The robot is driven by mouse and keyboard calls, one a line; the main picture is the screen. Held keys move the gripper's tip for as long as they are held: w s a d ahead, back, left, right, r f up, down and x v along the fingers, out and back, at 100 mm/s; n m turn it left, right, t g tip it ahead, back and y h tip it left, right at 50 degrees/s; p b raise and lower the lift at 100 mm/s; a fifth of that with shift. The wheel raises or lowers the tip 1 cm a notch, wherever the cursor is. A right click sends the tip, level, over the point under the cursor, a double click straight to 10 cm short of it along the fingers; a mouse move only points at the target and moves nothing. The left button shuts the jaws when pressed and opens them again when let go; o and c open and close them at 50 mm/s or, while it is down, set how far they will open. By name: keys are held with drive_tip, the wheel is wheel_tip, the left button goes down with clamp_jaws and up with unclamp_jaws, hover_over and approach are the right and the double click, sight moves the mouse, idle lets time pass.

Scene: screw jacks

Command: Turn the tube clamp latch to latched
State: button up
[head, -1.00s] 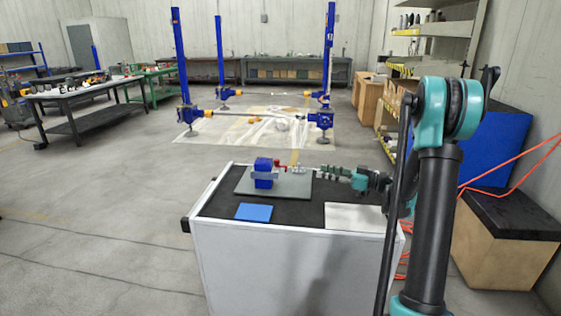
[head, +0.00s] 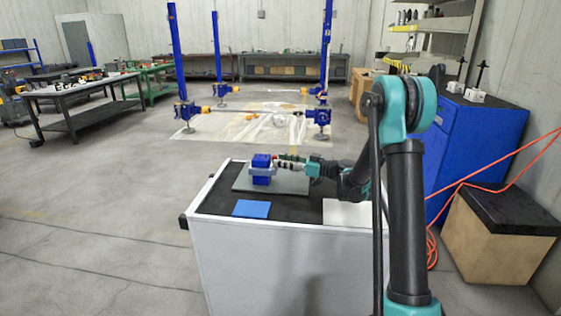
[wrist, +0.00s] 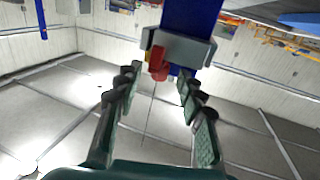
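The tube clamp is a blue block (head: 260,163) with a grey collar, standing on a grey plate (head: 297,184) on the cart. In the wrist view the grey collar (wrist: 190,46) crosses the blue block (wrist: 190,16). A red latch (wrist: 158,66) sticks out from the collar; a little red also shows in the head view (head: 274,160). My gripper (wrist: 157,78) is open, one finger on each side, with the red latch centred just beyond or between the fingertips. No contact is visible. In the head view my gripper (head: 286,162) is right beside the clamp.
The cart (head: 285,262) has a dark top with a blue sheet (head: 252,209) and a white sheet (head: 347,214) at its front. Blue screw jacks (head: 185,111) stand behind. A blue cabinet (head: 465,145) and a wooden box (head: 500,240) are on the right.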

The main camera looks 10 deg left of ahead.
drive_tip(key=shift+w+a, duration=0.15)
drive_tip(key=shift+a, duration=0.45)
clamp_jaws()
drive_tip(key=shift+w+n+g, duration=0.1)
drive_tip(key=shift+n+g, duration=0.2)
drive_tip(key=shift+g, duration=0.1)
drive_tip(key=n+g, duration=0.2)
drive_tip(key=g, duration=0.1)
drive_tip(key=n+g, duration=0.1)
drive_tip(key=g, duration=0.1)
drive_tip(key=shift+w+y, duration=0.4)
drive_tip(key=n+g, duration=0.1)
drive_tip(key=g, duration=0.1)
drive_tip(key=n+g+h, duration=0.1)
drive_tip(key=n+g, duration=0.1)
drive_tip(key=g, duration=0.1)
drive_tip(key=w+n+g+h, duration=0.1)
drive_tip(key=n+g, duration=0.1)
drive_tip(key=shift+g, duration=0.3)
drive_tip(key=shift+a+n+g, duration=0.1)
drive_tip(key=shift+n+g, duration=0.2)
